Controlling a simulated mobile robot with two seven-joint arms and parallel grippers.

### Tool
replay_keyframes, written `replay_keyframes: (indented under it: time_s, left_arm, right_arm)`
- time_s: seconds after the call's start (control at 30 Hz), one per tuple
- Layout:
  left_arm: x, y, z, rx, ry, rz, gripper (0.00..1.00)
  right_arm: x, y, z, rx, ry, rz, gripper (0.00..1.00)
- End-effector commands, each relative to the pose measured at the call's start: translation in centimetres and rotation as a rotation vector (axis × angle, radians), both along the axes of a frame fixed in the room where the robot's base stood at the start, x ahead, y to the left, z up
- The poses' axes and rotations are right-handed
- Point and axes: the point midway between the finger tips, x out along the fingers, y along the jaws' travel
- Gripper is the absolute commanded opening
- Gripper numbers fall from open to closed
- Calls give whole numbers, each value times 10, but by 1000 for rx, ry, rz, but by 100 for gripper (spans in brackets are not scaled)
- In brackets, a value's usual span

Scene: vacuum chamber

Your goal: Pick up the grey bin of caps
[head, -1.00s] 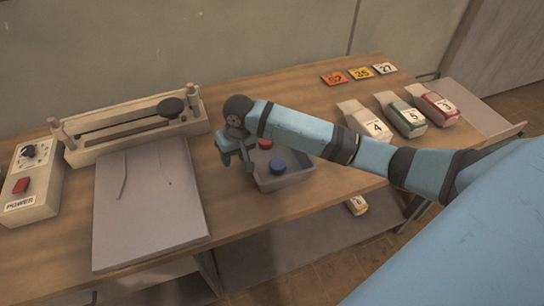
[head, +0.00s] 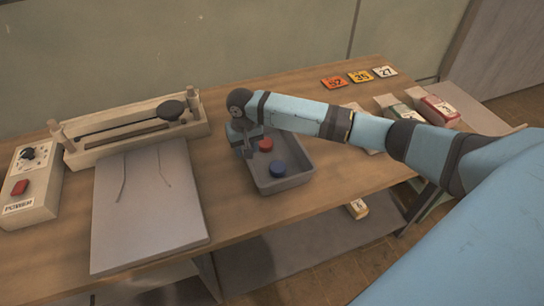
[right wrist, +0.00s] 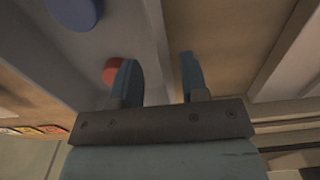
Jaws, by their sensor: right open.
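The grey bin (head: 284,187) stands on the wooden table in the head view. It holds a blue cap (head: 278,168) and a red cap (head: 265,145). My right gripper (head: 246,143) is at the bin's left wall, towards its back corner. In the right wrist view my right gripper (right wrist: 160,78) is open, with one finger over the inside of the bin (right wrist: 115,35) beside the red cap (right wrist: 113,70) and the other outside the wall. Whether the fingers touch the wall is unclear. My left gripper is out of view.
A grey sheet (head: 150,205) lies left of the bin, with a sealer-like device (head: 138,130) behind it and a power box (head: 30,185) at far left. Numbered tags (head: 360,76) and cartons (head: 438,110) are at right. Clear table lies behind the bin.

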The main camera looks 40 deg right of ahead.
Motion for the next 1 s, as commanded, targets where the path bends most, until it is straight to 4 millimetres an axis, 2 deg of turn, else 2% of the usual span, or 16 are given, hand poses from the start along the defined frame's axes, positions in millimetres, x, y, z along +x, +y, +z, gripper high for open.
replay_keyframes:
  time_s: [0.3,0.6,0.63,0.8,1.0]
  left_arm:
    - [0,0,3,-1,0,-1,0]
    - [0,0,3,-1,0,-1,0]
    - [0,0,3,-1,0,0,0]
    - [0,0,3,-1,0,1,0]
    - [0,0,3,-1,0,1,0]
  right_arm:
    - [-5,0,-44,-1,2,1,41]
    - [-4,0,-49,0,1,2,41]
    - [-4,0,-49,0,1,2,36]
    - [-4,0,-49,0,1,2,0]
    - [-4,0,-49,0,1,2,0]
